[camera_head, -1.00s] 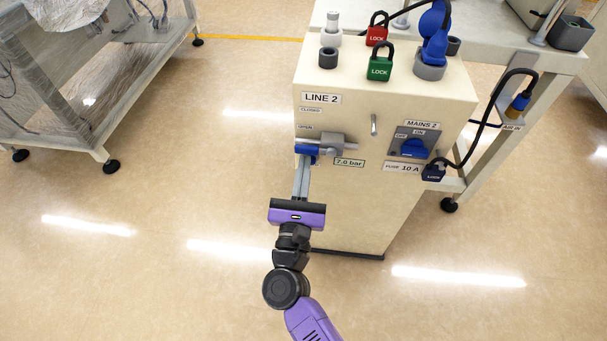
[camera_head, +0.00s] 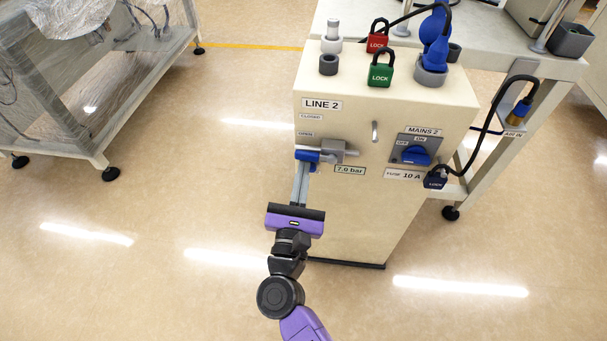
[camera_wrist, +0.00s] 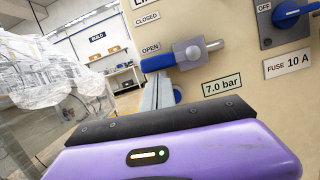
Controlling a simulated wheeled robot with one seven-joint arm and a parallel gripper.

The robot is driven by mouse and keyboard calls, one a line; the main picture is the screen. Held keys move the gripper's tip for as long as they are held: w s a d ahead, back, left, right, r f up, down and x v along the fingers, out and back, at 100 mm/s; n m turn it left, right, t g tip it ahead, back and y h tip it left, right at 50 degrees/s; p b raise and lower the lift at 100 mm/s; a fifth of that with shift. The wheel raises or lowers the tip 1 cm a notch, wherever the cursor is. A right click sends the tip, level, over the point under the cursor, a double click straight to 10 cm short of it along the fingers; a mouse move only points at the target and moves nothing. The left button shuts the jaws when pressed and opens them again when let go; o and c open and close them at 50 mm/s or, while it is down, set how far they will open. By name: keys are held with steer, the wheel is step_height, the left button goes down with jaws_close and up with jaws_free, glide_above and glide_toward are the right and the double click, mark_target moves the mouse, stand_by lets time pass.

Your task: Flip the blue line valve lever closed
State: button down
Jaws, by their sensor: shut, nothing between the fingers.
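The blue valve lever (camera_head: 308,155) sits on the left front edge of the beige LINE 2 cabinet (camera_head: 345,225), joined to a grey valve body (camera_head: 338,150). It points left, roughly level, beside the OPEN label (camera_head: 306,134); the CLOSED label (camera_head: 311,117) is above. In the wrist view the lever (camera_wrist: 158,62) lies just above and behind my fingertips. My gripper (camera_head: 301,168) is shut and empty, with its fingers pointing up at the lever from below. The fingertips are at or very near the lever; I cannot tell whether they touch it.
A 7.0 bar label (camera_head: 350,170) and the MAINS 2 switch (camera_head: 415,150) are to the right. Red (camera_head: 377,42) and green (camera_head: 380,73) padlocks stand on the cabinet top. A wrapped frame (camera_head: 100,80) stands at left. The floor between it and the cabinet is clear.

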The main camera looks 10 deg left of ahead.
mark_target(303, 157)
steer(key=shift+r+m, duration=0.1)
steer(key=shift+m, duration=0.2)
steer(key=m+b, duration=0.1)
steer(key=r+m+h+b, duration=0.1)
steer(key=m, duration=0.1)
steer(key=m+b, duration=0.1)
steer(key=shift+a+r+m+h, duration=0.3)
steer(key=shift+a+r+h, duration=0.05)
steer(key=shift+r+h, duration=0.05)
steer(key=r+m+b, duration=0.1)
steer(key=m, duration=0.1)
steer(key=r+m+g+h+b, duration=0.1)
steer(key=m, duration=0.2)
steer(key=r+m+h+b, duration=0.1)
steer(key=m+b, duration=0.1)
steer(key=shift+d+r+g, duration=0.25)
steer(key=shift+d+g, duration=0.1)
steer(key=shift+g, duration=0.05)
steer(key=m, duration=0.1)
steer(key=d+r+m+b, duration=0.1)
steer(key=m, duration=0.1)
steer(key=shift+r+g, duration=0.1)
steer(key=shift+g, duration=0.2)
steer(key=m, duration=0.1)
steer(key=d+r+m+g, duration=0.1)
steer(key=m, duration=0.1)
steer(key=shift+d+r, duration=0.25)
steer(key=shift+d, duration=0.2)
